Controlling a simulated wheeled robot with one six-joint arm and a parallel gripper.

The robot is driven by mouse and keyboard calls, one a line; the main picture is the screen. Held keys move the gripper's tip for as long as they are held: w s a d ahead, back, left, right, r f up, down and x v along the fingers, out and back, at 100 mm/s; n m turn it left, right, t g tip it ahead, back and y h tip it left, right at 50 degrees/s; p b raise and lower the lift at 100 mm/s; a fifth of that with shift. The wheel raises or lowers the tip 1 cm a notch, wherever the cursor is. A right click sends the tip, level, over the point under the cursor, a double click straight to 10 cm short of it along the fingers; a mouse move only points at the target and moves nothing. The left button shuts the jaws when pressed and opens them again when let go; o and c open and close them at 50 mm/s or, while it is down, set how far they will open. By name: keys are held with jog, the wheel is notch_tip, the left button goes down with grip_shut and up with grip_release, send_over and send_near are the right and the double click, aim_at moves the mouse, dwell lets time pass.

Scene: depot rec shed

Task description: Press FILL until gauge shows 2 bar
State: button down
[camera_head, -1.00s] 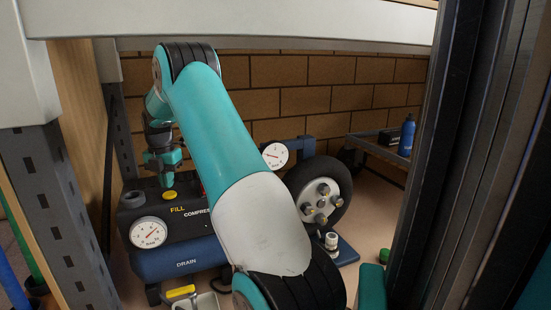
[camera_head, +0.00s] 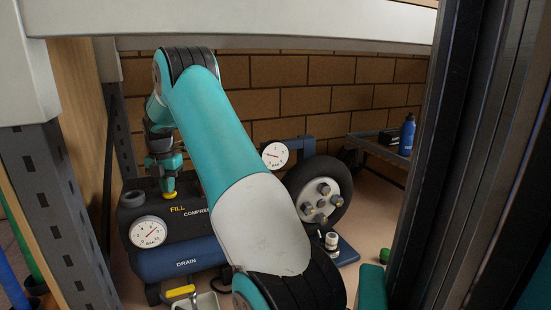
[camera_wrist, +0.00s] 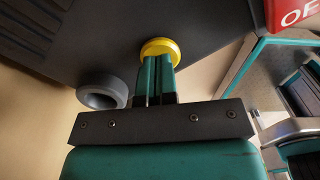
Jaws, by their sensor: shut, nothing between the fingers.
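The compressor (camera_head: 183,263) stands at the left, dark on top with a blue tank. Its yellow FILL button (camera_head: 169,195) is on the top, and it also shows in the wrist view (camera_wrist: 161,46). My gripper (camera_head: 169,188) is shut and empty, pointing down, its tips at the button and seeming to touch it. How far the button is pressed I cannot tell. A white gauge (camera_head: 148,232) is on the compressor's front; its red needle points up and right, and its numbers are too small to read. A second white gauge (camera_head: 275,156) stands near the wheel.
A wheel (camera_head: 332,185) stands right of the compressor, partly behind my arm. A yellow DRAIN handle (camera_head: 180,291) is low at the front. A steel post rises at the right, a shelf beam crosses above, and a slotted upright (camera_head: 50,200) stands at the left.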

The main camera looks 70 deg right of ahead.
jog(key=shift+f, duration=0.55)
notch_tip(320, 180, up, 3)
jog(key=p, duration=0.3)
jog(key=shift+r, duration=0.1)
jog(key=shift+p, duration=0.55)
dwell(0.4)
jog(key=shift+f, duration=0.35)
jog(key=shift+f, duration=1.3)
jog(key=shift+r+p, duration=1.3)
jog(key=shift+r, duration=0.25)
